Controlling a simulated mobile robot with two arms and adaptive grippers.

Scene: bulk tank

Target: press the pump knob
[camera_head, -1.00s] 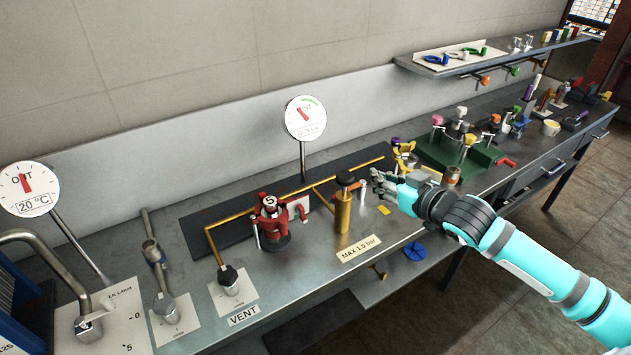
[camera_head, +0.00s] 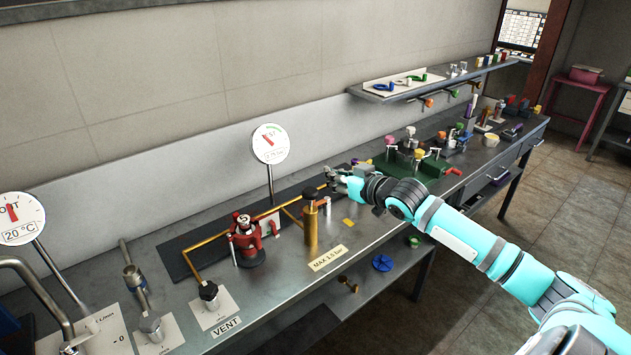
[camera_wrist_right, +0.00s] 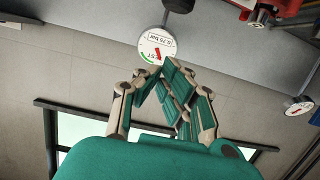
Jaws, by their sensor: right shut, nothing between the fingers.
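The pump is an upright brass cylinder (camera_head: 311,230) with a dark round knob (camera_head: 310,193) on top, standing on the steel bench in the head view. My right gripper (camera_head: 331,177) is just right of the knob and slightly higher in the picture. A small gap shows between them, and contact is not visible. The right wrist view shows its fingers (camera_wrist_right: 155,78) closed together at the tips with nothing between them. The pump knob cannot be made out clearly in that view. My left gripper is not in view.
A dial gauge (camera_head: 270,143) on a post stands behind the pump; it also shows in the wrist view (camera_wrist_right: 156,46). A red valve (camera_head: 246,240) is left of the pump. A green fixture (camera_head: 415,168) stands to the right. A shelf (camera_head: 430,84) runs along the wall.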

